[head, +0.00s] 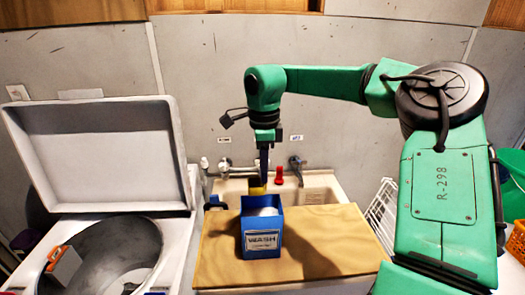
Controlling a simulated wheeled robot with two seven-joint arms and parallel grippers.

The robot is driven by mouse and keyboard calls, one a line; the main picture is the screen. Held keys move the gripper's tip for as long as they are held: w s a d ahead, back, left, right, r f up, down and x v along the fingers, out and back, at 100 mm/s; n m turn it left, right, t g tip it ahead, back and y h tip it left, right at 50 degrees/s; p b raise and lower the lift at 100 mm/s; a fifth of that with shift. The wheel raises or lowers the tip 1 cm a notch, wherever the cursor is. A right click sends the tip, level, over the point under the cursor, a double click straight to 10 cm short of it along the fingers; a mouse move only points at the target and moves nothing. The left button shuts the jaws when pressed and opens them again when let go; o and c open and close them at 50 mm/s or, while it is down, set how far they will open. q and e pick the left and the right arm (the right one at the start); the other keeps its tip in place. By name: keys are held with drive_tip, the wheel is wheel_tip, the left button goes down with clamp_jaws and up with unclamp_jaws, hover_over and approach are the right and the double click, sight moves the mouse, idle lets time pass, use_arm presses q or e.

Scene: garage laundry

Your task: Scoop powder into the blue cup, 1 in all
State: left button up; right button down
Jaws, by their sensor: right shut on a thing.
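A blue open-topped box (263,240) with a white WASH label stands upright on the wooden board. Pale powder (262,211) shows inside its top. My right gripper (263,172) points down just behind and above the box. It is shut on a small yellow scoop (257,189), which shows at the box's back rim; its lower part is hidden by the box. I cannot tell whether the scoop is in the powder. I cannot make out a separate blue cup for certain. My left gripper is out of view.
The wooden board (335,235) is clear right of the box. A sink (316,190) with taps and a red bottle (278,174) lies behind. An open washer (105,255) with raised lid (100,155) stands left. A white rack (381,213) is at right.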

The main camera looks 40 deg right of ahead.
drive_tip(key=shift+w+a, duration=0.1)
drive_tip(key=shift+a, duration=0.2)
drive_tip(key=f+b, duration=0.5)
drive_tip(key=f, duration=0.2)
drive_tip(key=d+f+b, duration=0.1)
drive_tip(key=f+b, duration=0.2)
drive_tip(key=f, duration=0.1)
drive_tip(key=shift+s+d+b, duration=0.1)
drive_tip(key=shift+s+b, duration=0.15)
drive_tip(key=shift+b, duration=0.1)
drive_tip(key=shift+f, duration=0.45)
use_arm(q)
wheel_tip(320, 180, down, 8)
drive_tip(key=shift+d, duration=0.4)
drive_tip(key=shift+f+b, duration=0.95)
drive_tip(key=shift+b, duration=0.1)
use_arm(e)
drive_tip(key=shift+f, duration=1.2)
wheel_tip(320, 180, up, 14)
drive_tip(key=p, duration=1.1)
drive_tip(key=shift+r+p, duration=0.15)
drive_tip(key=shift+p, duration=0.2)
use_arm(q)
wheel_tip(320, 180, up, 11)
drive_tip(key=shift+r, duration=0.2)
